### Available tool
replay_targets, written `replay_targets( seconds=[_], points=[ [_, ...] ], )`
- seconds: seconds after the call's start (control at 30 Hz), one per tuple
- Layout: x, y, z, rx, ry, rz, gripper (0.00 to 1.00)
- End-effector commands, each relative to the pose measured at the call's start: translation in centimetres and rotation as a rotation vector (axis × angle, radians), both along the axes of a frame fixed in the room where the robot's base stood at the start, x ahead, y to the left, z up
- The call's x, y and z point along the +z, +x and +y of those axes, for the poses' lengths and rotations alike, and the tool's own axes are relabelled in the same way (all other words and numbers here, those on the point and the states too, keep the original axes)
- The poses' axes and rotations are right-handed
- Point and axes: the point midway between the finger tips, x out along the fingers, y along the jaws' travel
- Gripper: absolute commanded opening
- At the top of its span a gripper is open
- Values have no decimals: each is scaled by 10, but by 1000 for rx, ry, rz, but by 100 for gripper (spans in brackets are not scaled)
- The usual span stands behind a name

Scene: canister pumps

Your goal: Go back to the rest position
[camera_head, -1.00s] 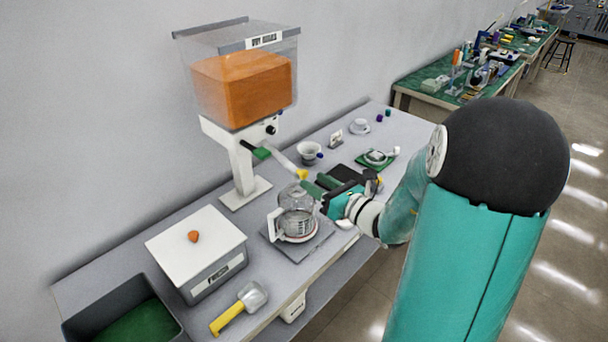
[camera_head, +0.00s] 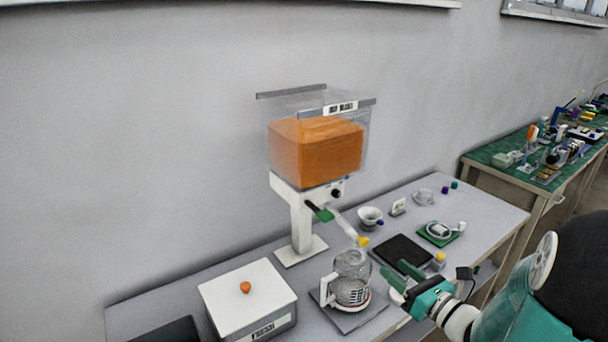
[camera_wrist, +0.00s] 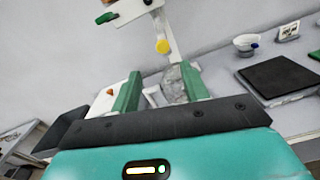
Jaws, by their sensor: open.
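My gripper (camera_head: 402,281) is open and empty at the front edge of the bench, just right of the glass jug. In the wrist view its two green fingers (camera_wrist: 160,92) stand apart, with the glass jug (camera_wrist: 174,84) seen beyond and between them. In the head view the glass jug (camera_head: 351,277) stands upright on a grey plate (camera_head: 362,319), with its white handle to the left. A gap between the fingers and the jug cannot be judged exactly.
A dispenser with an orange-filled hopper (camera_head: 318,150) stands behind the jug, its yellow-tipped spout (camera_head: 363,241) above it. A white-topped box (camera_head: 248,297) is left. A black pad (camera_head: 402,252), white cup (camera_head: 370,216) and green-based scale (camera_head: 438,233) lie right.

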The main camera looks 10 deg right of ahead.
Motion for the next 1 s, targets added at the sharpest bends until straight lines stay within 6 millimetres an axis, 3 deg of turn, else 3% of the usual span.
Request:
replay_targets(
  seconds=[0.13,0.23,0.4,0.5,0.6,0.73,1.0],
  points=[
    [8,-1,35,126,-113,3,45],
    [15,-10,84,320,-297,-1,45],
    [17,-50,161,708,-725,-48,45],
    [15,-78,186,915,-993,-104,45],
    [14,-104,197,1106,-1272,-181,45],
    [19,-129,196,1317,-1650,-305,45],
    [60,-146,170,1573,-2387,-579,45]
  ],
)
